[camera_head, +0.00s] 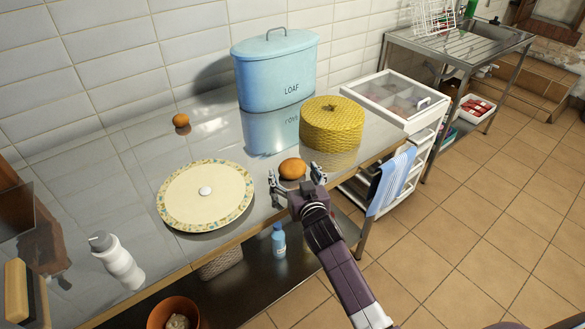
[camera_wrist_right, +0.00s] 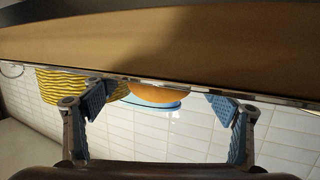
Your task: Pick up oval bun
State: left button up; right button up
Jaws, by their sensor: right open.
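The oval bun (camera_head: 292,168), golden brown, lies on the steel counter near its front edge. My right gripper (camera_head: 295,181) is open and empty at that edge, its two fingers apart on the near side of the bun. In the right wrist view the bun (camera_wrist_right: 152,94) shows between the open fingers (camera_wrist_right: 158,104), apart from both and partly cut off by the counter edge; this view looks upside down. A smaller, rounder orange-brown item (camera_head: 181,120) lies farther back near the wall. My left gripper is not in view.
A patterned round plate (camera_head: 182,205) lies left of the bun. A yellow woven container (camera_head: 333,118) and blue LOAF bin (camera_head: 268,80) stand behind it. A white bottle (camera_head: 117,262) is front left. A striped towel (camera_head: 392,180) hangs right of my gripper.

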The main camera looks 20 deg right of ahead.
jog(key=shift+c, duration=0.6)
jog(key=c, duration=1)
jog(key=shift+c, duration=0.7)
jog(key=shift+r, duration=0.1)
